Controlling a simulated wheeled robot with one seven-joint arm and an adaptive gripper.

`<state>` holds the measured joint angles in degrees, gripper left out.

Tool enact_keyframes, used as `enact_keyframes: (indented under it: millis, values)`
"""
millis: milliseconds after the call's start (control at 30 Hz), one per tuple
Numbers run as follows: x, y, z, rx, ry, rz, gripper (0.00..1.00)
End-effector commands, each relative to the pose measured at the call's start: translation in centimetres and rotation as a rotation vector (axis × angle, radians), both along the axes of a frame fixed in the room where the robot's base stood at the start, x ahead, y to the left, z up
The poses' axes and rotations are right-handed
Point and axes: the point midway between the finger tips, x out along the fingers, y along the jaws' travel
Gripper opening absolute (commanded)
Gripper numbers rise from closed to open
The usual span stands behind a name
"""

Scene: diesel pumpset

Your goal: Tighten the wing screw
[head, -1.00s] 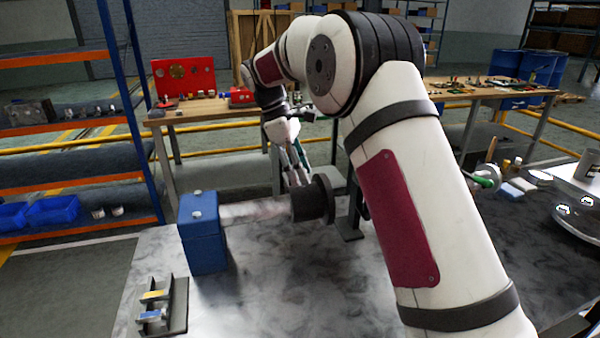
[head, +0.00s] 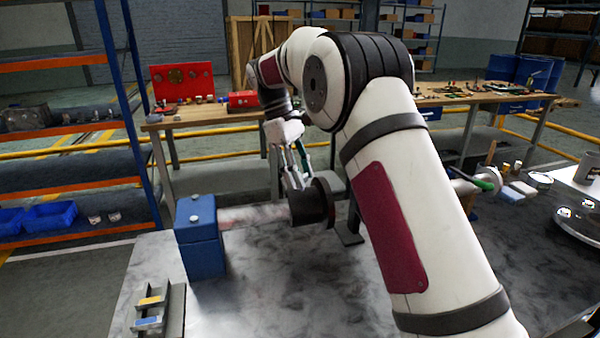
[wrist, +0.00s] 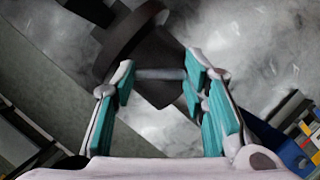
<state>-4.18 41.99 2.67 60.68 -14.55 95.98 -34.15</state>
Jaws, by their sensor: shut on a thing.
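The wing screw shows in the wrist view as a thin grey bar (wrist: 158,74) across a dark round body (wrist: 152,52). My gripper (wrist: 160,78) is shut on this bar, with one teal-padded finger at each end. In the head view my gripper (head: 299,182) reaches down from behind to the dark round part (head: 313,203) at the right end of a pale shaft (head: 250,214). The screw itself cannot be made out there. A blue block (head: 201,245) stands at the shaft's left end.
The grey bench top (head: 275,295) is clear in front of the shaft. A small rack with yellow and blue pieces (head: 158,315) stands at the front left. My arm hides much of the right side. A cup (head: 588,168) and a metal dish (head: 580,222) stand at the right.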

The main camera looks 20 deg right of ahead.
Motion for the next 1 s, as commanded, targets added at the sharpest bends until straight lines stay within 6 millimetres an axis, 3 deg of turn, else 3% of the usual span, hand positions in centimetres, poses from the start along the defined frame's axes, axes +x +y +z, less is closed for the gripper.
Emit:
enact_keyframes:
  millis: [67,100,167,567,1000]
  values:
    - [0.0,0.0,0.0,0.000,0.000,0.001,0.12]
    - [0.0,0.0,0.0,0.000,0.000,0.001,0.49]
    - [0.0,0.0,0.0,0.000,0.000,0.001,0.60]
    - [0.2,0.1,0.4,0.000,-0.001,0.001,0.60]
    - [1.8,1.5,5.2,0.000,-0.002,0.002,0.60]
